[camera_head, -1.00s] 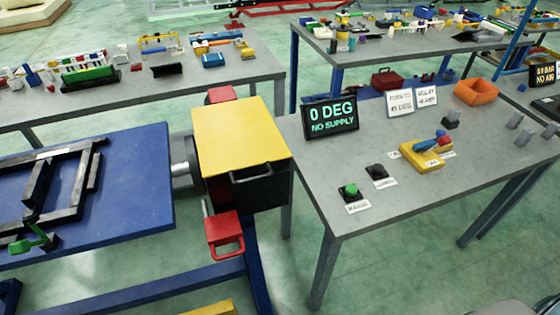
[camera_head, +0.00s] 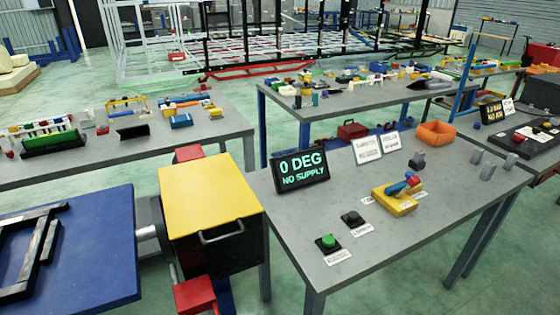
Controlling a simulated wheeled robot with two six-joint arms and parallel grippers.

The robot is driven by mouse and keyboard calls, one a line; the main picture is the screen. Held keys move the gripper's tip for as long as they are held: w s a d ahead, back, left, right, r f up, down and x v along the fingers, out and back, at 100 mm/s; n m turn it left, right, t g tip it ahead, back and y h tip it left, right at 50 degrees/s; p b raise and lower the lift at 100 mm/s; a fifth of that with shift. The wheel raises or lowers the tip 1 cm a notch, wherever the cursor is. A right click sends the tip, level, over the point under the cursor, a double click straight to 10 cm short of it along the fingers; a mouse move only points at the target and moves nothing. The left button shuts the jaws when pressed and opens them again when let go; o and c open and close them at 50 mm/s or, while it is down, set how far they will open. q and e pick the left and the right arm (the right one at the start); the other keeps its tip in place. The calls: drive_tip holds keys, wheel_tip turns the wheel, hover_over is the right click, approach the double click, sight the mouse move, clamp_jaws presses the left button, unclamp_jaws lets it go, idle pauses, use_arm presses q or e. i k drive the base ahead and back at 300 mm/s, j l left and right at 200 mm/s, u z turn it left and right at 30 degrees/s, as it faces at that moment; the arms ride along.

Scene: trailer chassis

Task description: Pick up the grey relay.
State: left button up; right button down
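A small dark grey block (camera_head: 417,161) stands on the grey table (camera_head: 310,228) on the right, between the orange bin and the yellow block. Two lighter grey blocks, one farther back (camera_head: 477,156) and one nearer (camera_head: 488,171), stand close together toward that table's right end. I cannot tell for certain which of these is the grey relay. All three stand free on the table top. Neither of my grippers shows in the head view.
The table also holds a lit display (camera_head: 300,171), two white signs, an orange bin (camera_head: 436,134), a yellow block (camera_head: 397,199) with red and blue levers, a green button (camera_head: 328,242) and a black one. A yellow-topped box (camera_head: 208,195) stands at its left.

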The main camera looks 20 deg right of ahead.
sight(419, 156)
drive_tip(key=z, duration=1.6)
drive_tip(key=i+l+u, duration=0.1)
drive_tip(key=u, duration=0.35)
drive_tip(key=l+u, duration=0.2)
drive_tip(key=u, duration=0.25)
drive_tip(key=i+l+u, duration=0.2)
drive_tip(key=l+u, duration=0.2)
drive_tip(key=l, duration=0.85)
drive_tip(key=l+u, duration=0.4)
drive_tip(key=l, duration=0.8)
